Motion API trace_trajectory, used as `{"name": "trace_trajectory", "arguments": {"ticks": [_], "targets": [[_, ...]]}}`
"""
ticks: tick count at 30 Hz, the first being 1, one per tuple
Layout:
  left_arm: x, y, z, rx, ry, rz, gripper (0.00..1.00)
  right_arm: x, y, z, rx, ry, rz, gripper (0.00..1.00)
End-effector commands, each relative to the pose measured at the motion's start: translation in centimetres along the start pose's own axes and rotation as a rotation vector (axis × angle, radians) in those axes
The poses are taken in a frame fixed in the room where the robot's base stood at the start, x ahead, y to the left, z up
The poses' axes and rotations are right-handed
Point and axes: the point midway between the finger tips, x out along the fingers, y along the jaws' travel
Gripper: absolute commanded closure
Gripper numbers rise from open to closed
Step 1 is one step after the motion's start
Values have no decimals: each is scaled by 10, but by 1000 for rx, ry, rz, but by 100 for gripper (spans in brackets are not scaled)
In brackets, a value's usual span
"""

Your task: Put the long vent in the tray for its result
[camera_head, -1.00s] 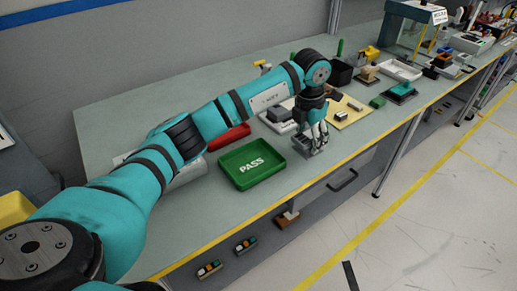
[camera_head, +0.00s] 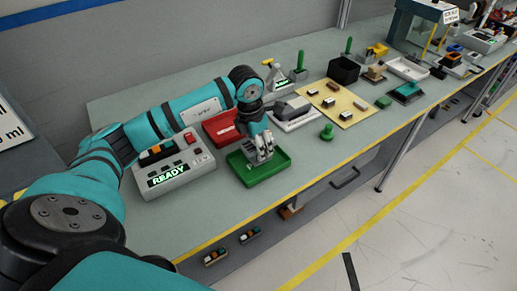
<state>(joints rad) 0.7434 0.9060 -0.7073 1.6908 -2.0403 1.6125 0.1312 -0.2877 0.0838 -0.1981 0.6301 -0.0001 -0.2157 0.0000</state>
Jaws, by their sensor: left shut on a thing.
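The green tray (camera_head: 270,174) sits near the front edge of the bench; its lettering is now hidden by my gripper. My left gripper (camera_head: 262,154) reaches down over the tray's inside and is shut on a small grey piece, which I take to be the long vent (camera_head: 260,160). The fingers hide most of the piece. I cannot tell whether it touches the tray floor. The red tray (camera_head: 215,128) lies just behind, partly covered by my left arm. A grey tester (camera_head: 180,172) left of the green tray shows READY. My right gripper is not in view.
A grey device on a white base (camera_head: 294,112), a green knob (camera_head: 327,132) and a yellow board with small parts (camera_head: 342,106) stand right of the trays. A black bin (camera_head: 343,70) is farther back. Bare bench lies in front of the tester.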

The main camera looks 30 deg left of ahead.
Motion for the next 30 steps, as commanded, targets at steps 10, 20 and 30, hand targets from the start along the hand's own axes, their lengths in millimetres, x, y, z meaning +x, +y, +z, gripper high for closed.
{"name": "trace_trajectory", "arguments": {"ticks": [10, 20, 30], "targets": [[28, 0, -4, 0, -1, 0, 88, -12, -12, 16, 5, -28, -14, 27], [31, 0, -4, 0, 1, -1, 35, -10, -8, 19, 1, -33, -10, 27], [30, 0, -4, 0, 1, -1, 26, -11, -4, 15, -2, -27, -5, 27]]}}
